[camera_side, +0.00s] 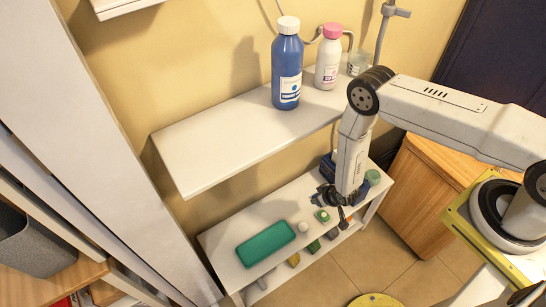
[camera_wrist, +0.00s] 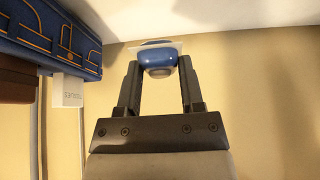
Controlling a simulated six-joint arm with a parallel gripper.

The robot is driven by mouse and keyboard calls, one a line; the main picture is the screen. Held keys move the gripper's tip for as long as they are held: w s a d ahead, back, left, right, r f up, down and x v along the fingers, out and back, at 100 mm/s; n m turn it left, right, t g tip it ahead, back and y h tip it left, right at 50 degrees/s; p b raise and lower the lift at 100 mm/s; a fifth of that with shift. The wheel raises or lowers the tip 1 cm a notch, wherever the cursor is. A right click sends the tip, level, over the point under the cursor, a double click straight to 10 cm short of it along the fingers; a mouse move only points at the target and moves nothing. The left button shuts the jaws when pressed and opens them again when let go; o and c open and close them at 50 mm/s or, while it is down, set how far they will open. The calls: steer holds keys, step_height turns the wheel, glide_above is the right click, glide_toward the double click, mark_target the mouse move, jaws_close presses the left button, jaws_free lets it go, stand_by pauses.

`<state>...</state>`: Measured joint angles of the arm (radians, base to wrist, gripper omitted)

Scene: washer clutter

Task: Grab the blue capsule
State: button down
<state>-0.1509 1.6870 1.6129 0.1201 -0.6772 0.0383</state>
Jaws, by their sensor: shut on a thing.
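The blue capsule (camera_wrist: 158,57), a small glossy blue piece with a pale rim and a pale lower end, sits between my fingertips in the wrist view. My gripper (camera_wrist: 158,67) is shut on it, with one dark finger on each side. In the side view my gripper (camera_side: 335,198) points down over the right part of the lower white shelf (camera_side: 225,236). I cannot make out the capsule there; the gripper and small items crowd that spot.
A green tray (camera_side: 265,244) lies left of my gripper, with a small white round item (camera_side: 303,227) and a small green item (camera_side: 322,216) between. The upper shelf (camera_side: 215,150) bears a blue bottle (camera_side: 287,75) and a pink-capped white bottle (camera_side: 328,62). A wooden cabinet (camera_side: 425,205) stands right.

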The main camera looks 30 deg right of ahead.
steer(key=shift+s+d+r, duration=0.1)
steer(key=shift+s+r, duration=0.3)
steer(key=shift+s, duration=0.5)
steer(key=shift+s+d+r, duration=0.1)
steer(key=shift+s+r, duration=0.3)
steer(key=shift+s, duration=0.45)
steer(key=shift+s+d+r, duration=0.1)
steer(key=shift+s+r, duration=0.3)
steer(key=shift+s, duration=0.5)
steer(key=shift+a, duration=0.1)
